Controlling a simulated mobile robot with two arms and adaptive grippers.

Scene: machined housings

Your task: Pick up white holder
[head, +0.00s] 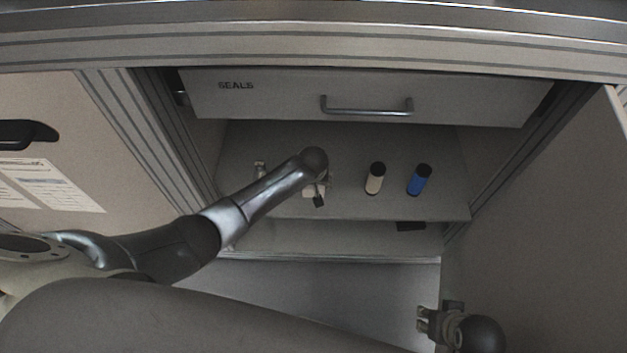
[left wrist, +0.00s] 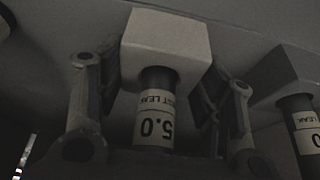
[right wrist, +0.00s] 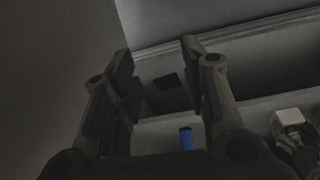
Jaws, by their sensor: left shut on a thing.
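The white holder (left wrist: 165,35) is a white block on a dark cylinder with a label reading 5.0, upside down in the left wrist view. My left gripper (left wrist: 160,82) has a finger on each side of it and is shut on it. In the head view my left arm hides most of this gripper (head: 318,192), and only part of the white holder (head: 308,193) shows.
A dark flat object (head: 411,226) lies below the shelf edge. Cabinet walls bound both sides.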

